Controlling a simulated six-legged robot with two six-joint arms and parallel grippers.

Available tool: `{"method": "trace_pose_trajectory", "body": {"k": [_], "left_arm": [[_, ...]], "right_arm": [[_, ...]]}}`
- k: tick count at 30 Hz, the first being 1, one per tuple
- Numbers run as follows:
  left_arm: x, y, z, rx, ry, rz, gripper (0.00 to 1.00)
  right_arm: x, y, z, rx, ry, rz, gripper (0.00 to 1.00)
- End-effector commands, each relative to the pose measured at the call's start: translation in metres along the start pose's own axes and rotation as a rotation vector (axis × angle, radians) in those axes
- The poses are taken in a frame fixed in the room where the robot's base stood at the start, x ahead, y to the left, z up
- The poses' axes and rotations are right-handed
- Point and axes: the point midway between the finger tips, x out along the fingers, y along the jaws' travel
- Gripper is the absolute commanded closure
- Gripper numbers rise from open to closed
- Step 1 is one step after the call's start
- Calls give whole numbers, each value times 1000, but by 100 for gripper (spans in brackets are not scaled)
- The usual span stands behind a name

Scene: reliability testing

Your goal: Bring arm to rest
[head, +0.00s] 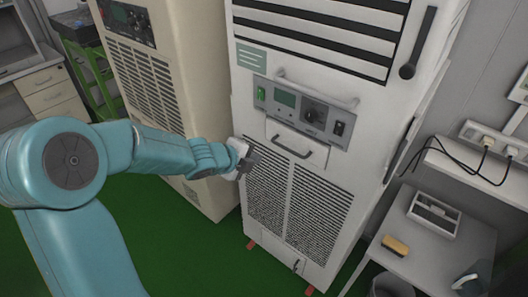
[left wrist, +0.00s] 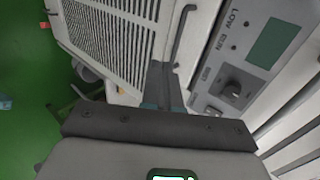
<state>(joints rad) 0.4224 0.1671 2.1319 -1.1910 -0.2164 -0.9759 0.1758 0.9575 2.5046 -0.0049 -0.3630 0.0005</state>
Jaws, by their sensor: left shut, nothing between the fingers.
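My teal left arm comes in from the left in the head view, bent and reaching toward the white cabinet (head: 300,75). My left gripper (head: 250,160) is shut and empty, in front of the cabinet beside the upper left of its vent grille (head: 310,205). In the left wrist view the closed dark fingers (left wrist: 163,85) show near the cabinet's grille (left wrist: 110,35), a dark handle (left wrist: 184,32) and the control panel (left wrist: 245,65). I cannot tell whether the fingertips touch the cabinet. My right gripper is not in view.
A beige cabinet (head: 150,60) stands left of the white one, behind my arm. A small grey table (head: 425,250) with a tray (head: 434,213) and a yellow brush-like block (head: 395,245) is at the right. A drawer unit (head: 50,92) stands far left. Green floor (head: 190,255) is open in front.

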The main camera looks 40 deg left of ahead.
Motion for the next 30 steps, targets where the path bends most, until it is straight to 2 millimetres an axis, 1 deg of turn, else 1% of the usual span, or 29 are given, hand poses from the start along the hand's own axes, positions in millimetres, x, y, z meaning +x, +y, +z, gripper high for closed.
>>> {"method": "trace_pose_trajectory", "body": {"k": [3,8,11,13,14,15,17,18,20,21,23,24,26,27,28,30], "left_arm": [[-4,1,0,-1,0,0,100],[-4,1,-2,1,5,-1,100],[10,12,-20,7,49,30,100],[30,34,-45,6,110,86,100],[40,48,-60,-3,142,119,100],[51,70,-80,-34,183,171,100],[65,106,-114,-113,240,260,100],[71,132,-137,-191,268,327,100],[75,170,-170,-339,286,437,100],[74,197,-190,-454,282,518,100],[67,239,-219,-649,241,650,100],[59,267,-236,-791,187,741,100],[44,306,-256,-1021,59,866,100],[33,327,-263,-1176,-52,928,100],[25,339,-266,-1284,-138,957,100],[14,355,-263,-1515,-330,971,100]], "right_arm": [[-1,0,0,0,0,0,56],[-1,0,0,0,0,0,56],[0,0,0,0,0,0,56],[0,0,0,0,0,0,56],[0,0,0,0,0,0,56],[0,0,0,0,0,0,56],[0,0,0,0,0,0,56],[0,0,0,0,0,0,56],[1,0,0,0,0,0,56],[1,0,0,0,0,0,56],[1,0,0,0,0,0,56],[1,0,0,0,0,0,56],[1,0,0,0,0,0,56],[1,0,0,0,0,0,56],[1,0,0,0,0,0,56],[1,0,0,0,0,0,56]]}}
